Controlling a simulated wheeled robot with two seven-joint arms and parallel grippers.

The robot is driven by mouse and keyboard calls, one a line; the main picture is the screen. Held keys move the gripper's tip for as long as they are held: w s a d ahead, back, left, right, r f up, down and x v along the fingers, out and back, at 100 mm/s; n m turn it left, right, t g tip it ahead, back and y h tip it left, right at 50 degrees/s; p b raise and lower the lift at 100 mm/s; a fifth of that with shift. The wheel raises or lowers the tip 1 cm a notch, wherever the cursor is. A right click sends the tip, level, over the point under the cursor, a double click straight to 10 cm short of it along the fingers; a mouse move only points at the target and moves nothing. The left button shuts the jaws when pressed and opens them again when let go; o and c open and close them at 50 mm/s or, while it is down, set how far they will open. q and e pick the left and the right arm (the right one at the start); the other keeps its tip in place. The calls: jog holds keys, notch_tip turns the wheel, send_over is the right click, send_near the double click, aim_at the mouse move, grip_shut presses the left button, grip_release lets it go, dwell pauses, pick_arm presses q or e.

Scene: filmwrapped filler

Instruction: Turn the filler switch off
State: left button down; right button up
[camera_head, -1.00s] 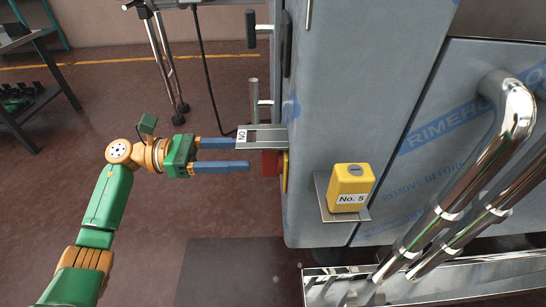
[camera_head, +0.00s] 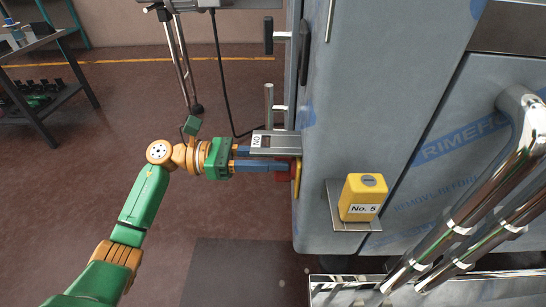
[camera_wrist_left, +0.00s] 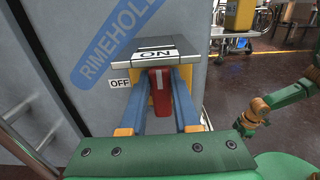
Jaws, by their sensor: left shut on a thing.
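The filler switch has a red handle (camera_wrist_left: 161,95) under a grey metal shroud (camera_head: 276,143) on the left side of the cabinet. The shroud carries a white ON label (camera_wrist_left: 157,54), and a white OFF label (camera_wrist_left: 119,83) is to its left in the left wrist view. My left gripper (camera_head: 288,166) reaches in from the left, just below the shroud. Its two blue fingers are shut on the red handle, one on each side, as the left wrist view shows. In the head view the fingers and shroud hide most of the handle. My right gripper is out of view.
The large film-wrapped grey cabinet (camera_head: 345,110) fills the right. A yellow No. 5 box (camera_head: 362,198) sits on a small bracket on its front. Chrome pipes (camera_head: 480,205) stand at right. A dark workbench (camera_head: 35,75) is far left. The floor left of the cabinet is mostly clear.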

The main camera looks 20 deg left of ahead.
pick_arm(q)
jog(key=shift+n, duration=0.3)
jog(key=n+p, duration=0.1)
jog(key=n, duration=0.4)
jog(key=w+f+n+p, duration=0.1)
jog(key=n, duration=0.4)
jog(key=n+p, duration=0.2)
jog(key=n, duration=0.3)
jog(key=shift+w+a+f+n, duration=0.25)
jog(key=shift+w+n, duration=0.05)
jog(key=shift+w, duration=0.1)
jog(key=shift+f+n, duration=0.15)
jog(key=shift+n, duration=0.65)
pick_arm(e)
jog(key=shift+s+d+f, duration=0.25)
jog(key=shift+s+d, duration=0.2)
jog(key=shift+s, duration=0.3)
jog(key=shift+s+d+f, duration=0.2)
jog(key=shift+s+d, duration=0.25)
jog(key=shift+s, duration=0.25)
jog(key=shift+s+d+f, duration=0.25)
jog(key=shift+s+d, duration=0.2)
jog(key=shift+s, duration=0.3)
